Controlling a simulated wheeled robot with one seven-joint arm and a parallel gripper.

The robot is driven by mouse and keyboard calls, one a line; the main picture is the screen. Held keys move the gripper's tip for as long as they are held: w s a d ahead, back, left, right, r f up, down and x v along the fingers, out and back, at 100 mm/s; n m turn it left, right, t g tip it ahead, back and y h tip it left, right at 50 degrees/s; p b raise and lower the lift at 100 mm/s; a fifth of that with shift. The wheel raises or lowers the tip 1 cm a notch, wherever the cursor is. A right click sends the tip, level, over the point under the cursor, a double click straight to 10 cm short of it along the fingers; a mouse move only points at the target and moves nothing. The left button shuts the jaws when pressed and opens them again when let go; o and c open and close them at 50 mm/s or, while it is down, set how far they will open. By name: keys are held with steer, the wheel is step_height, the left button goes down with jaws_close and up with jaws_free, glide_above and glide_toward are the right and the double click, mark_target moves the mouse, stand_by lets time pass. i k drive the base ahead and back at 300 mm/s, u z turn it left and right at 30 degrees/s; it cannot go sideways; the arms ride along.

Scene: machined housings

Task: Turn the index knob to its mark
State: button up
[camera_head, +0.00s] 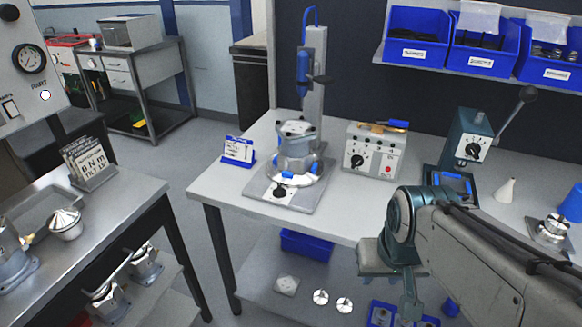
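Three black knobs show, and I cannot read which one is the index knob. A small black knob (280,190) stands on the front of the base plate under the grey machined housing (296,152). Another black knob (357,161) is on the front of the grey control box (376,150), beside a red button. A third (473,150) is on the teal lever press (470,138). Marks around the knobs are too small to read. My gripper (408,304) hangs low in front of the bench edge, apart from all three knobs. Its fingers are too unclear to tell open from shut.
The bench (225,200) has free room at its front left. A blue label stand (238,151), a white cone bottle (506,190) and a blue cup (571,205) stand on it. Blue bins (415,52) sit on the shelf above. My arm crosses the lower right.

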mark_target(279, 193)
steer(key=k, duration=0.6)
steer(key=u, duration=0.3)
steer(key=i, duration=0.5)
steer(key=z, duration=0.5)
steer(key=k, duration=1.1)
steer(key=u, duration=0.8)
steer(key=i, duration=1.8)
steer(key=z, duration=0.65)
